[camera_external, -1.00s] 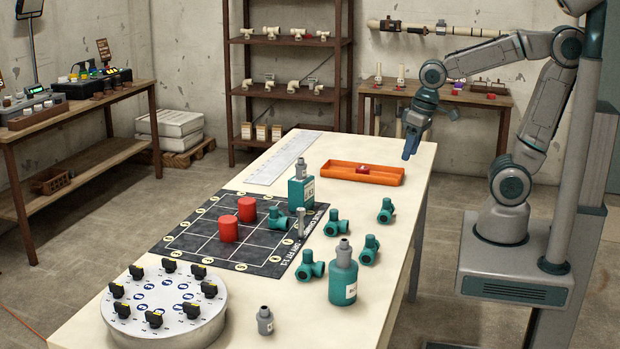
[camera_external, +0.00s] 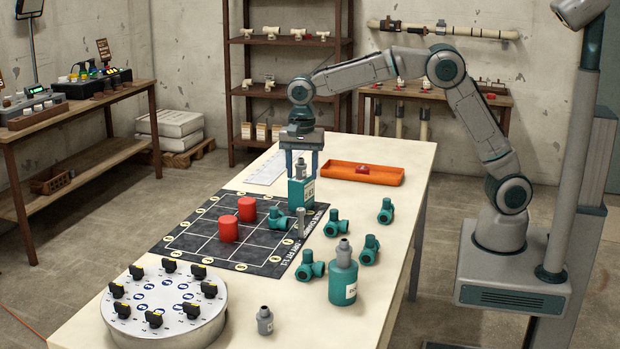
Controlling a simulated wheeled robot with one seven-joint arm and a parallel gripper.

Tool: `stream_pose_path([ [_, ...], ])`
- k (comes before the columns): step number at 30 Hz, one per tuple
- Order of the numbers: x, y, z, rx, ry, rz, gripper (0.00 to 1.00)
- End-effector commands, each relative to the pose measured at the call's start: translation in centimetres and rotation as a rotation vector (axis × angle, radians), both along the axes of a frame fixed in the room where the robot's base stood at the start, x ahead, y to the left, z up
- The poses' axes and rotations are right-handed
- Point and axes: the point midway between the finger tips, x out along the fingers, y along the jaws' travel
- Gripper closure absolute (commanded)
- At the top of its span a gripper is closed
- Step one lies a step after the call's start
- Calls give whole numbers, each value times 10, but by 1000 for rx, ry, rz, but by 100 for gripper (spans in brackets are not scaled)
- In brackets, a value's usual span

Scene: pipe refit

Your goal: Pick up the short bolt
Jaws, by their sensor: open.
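A small grey upright piece (camera_external: 300,221), which looks like a bolt, stands at the right edge of the black grid mat (camera_external: 190,246). It is in front of the square teal bottle (camera_external: 302,194). I cannot tell whether it is the short bolt. My gripper (camera_external: 302,174) points straight down over the square bottle, behind the grey piece. Its two fingers are apart, one on each side of the bottle's grey neck. I cannot tell whether they touch the bottle.
Two red cylinders (camera_external: 229,229) and several teal pipe fittings (camera_external: 337,223) stand nearby. A round teal bottle (camera_external: 343,277), a small grey bottle (camera_external: 265,320) and a dial turntable (camera_external: 165,305) are in front. An orange tray (camera_external: 385,179) lies behind right.

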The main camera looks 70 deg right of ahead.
Motion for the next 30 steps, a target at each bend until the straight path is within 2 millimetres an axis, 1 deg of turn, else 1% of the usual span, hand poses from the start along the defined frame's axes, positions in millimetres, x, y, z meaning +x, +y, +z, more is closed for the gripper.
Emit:
stream_pose_path([
  [2, 1, 1, -7, -2, 3, -9, 53],
  [5, 1, 1, -23, -2, 6, -10, 53],
  [9, 1, 1, -52, -2, 7, -9, 53],
  [12, 1, 1, -69, -1, 5, -9, 53],
  [15, 1, 1, -80, -1, 3, -8, 53],
  [20, 1, 2, -90, -1, 3, -7, 53],
  [27, 3, 4, -124, -1, 4, -8, 53],
  [30, 3, 4, -134, -1, 3, -8, 53],
])
